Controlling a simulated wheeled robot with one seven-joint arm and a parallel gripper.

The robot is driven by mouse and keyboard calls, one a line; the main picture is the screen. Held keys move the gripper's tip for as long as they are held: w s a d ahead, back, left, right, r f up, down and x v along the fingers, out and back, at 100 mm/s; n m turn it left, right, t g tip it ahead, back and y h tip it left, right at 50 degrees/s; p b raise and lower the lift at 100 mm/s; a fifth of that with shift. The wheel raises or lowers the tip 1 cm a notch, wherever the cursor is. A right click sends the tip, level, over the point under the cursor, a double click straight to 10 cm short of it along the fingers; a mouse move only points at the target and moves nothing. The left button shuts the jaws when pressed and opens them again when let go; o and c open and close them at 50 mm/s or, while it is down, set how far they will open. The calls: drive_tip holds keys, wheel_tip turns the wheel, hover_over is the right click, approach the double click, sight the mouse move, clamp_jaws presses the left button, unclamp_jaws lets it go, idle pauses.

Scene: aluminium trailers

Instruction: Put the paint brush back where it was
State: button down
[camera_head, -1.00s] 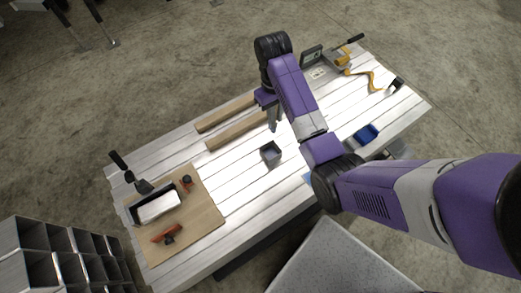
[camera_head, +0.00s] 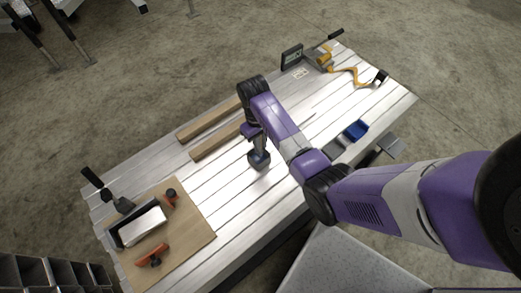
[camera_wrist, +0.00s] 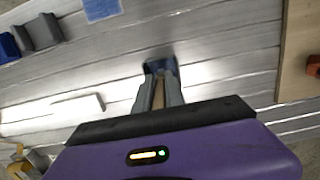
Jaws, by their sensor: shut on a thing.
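My gripper (camera_head: 258,150) is pointed down at the small dark grey cup (camera_head: 260,162) on the middle of the slatted metal table. In the wrist view, the gripper (camera_wrist: 160,88) is shut on a thin tan stick (camera_wrist: 158,97), which looks like the paint brush's handle. The cup (camera_wrist: 151,67) lies just beyond the fingertips there, and the stick runs toward it. The brush's bristle end is hidden; I cannot tell whether it is inside the cup. In the head view the brush is hidden by the gripper and arm.
A wooden board (camera_head: 197,225) at the left holds a tray (camera_head: 119,236) and red-orange tools (camera_head: 152,254). Wooden bars (camera_head: 212,120) lie behind the gripper. Bare slats surround the cup.

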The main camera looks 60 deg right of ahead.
drive_tip(key=shift+f+b, duration=0.3)
drive_tip(key=shift+f, duration=1.75)
drive_tip(key=shift+f, duration=0.15)
drive_tip(key=c, duration=1.4)
unclamp_jaws()
drive_tip(key=r, duration=0.4)
drive_tip(key=w+r+p, duration=0.1)
drive_tip(key=r, duration=0.7)
drive_tip(key=shift+w+d+r, duration=0.1)
drive_tip(key=shift+w+d, duration=0.1)
